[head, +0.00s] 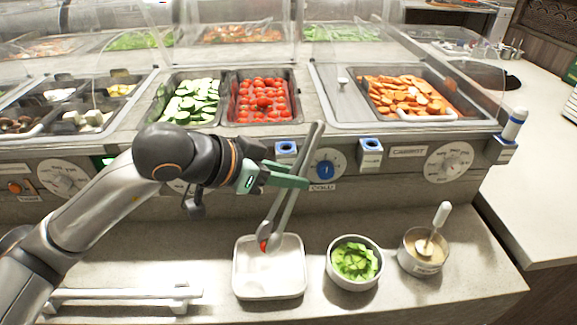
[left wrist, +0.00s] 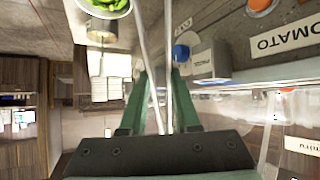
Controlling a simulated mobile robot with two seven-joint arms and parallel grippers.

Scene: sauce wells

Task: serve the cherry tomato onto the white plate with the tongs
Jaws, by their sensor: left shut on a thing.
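My left gripper (head: 288,177) is shut on the grey metal tongs (head: 302,158), above the front counter. The tongs slant down, and their lower tips are at the far side of the white plate (head: 283,294). A red cherry tomato (head: 263,246) shows between the tips, over the plate's far left part; I cannot tell whether it touches the plate. The plate is square with a raised rim and looks otherwise empty. In the left wrist view the tongs' two arms (left wrist: 168,60) run between my green fingers (left wrist: 160,88). My right gripper is not in view.
A bowl of green slices (head: 354,261) and a sauce cup with a ladle (head: 424,250) stand right of the plate. Behind are wells of cherry tomatoes (head: 262,85), cucumber (head: 193,98) and carrot slices (head: 405,94), under clear guards. A white rail-like object (head: 125,295) lies at left.

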